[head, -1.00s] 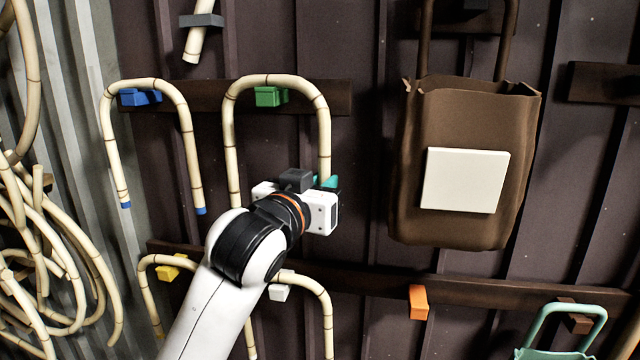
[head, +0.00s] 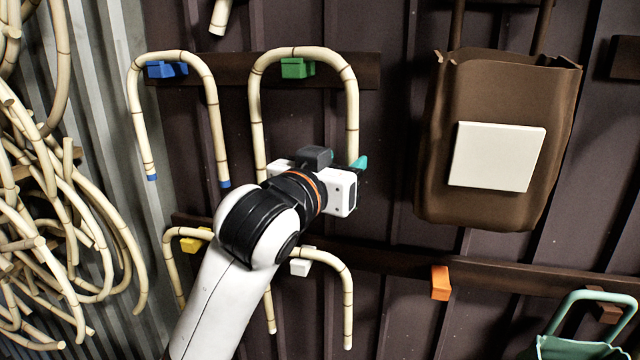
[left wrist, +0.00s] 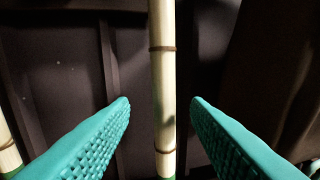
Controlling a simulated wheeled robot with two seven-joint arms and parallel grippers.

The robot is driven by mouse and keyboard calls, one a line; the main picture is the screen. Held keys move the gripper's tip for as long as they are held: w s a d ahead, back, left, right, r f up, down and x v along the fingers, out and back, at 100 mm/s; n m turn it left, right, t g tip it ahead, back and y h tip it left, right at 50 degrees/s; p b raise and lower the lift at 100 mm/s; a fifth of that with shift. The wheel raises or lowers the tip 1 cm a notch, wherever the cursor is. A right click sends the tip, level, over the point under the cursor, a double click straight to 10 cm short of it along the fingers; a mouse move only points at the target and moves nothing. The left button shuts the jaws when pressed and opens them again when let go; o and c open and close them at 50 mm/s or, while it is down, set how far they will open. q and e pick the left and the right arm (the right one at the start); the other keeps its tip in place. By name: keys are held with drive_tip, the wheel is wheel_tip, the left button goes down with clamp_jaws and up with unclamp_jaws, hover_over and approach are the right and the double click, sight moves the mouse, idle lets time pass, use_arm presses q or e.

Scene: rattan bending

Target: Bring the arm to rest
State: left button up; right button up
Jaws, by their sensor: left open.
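My left gripper (head: 358,164) is at the lower right leg of a bent rattan cane (head: 304,54), which hangs over the green peg (head: 296,68). The white gripper body and one teal finger show in the head view; the rest is hidden. In the left wrist view the gripper (left wrist: 161,99) is open, with teal fingers on either side of the cane's pale leg (left wrist: 162,75). Dark gaps show between the leg and both fingers. The leg has a green end at the bottom of that view. My right gripper is not in view.
A blue-tipped bent cane (head: 178,57) hangs to the left on the blue peg (head: 165,69). Below are a yellow peg (head: 195,240), a white peg (head: 301,266) and an orange peg (head: 440,283). A brown bag (head: 500,95) hangs to the right. Loose rattan (head: 60,200) crowds the left side.

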use_arm(q)
drive_tip(key=b+v, duration=0.2)
drive_tip(key=v, duration=0.7)
drive_tip(key=shift+s+b, duration=0.35)
drive_tip(key=shift+b, duration=0.05)
drive_tip(key=shift+a, duration=0.1)
drive_tip(key=s+d+b+v, duration=0.1)
drive_tip(key=b+v, duration=0.3)
drive_tip(key=v, duration=0.4)
drive_tip(key=shift+s+d, duration=0.25)
drive_tip(key=shift+d, duration=0.05)
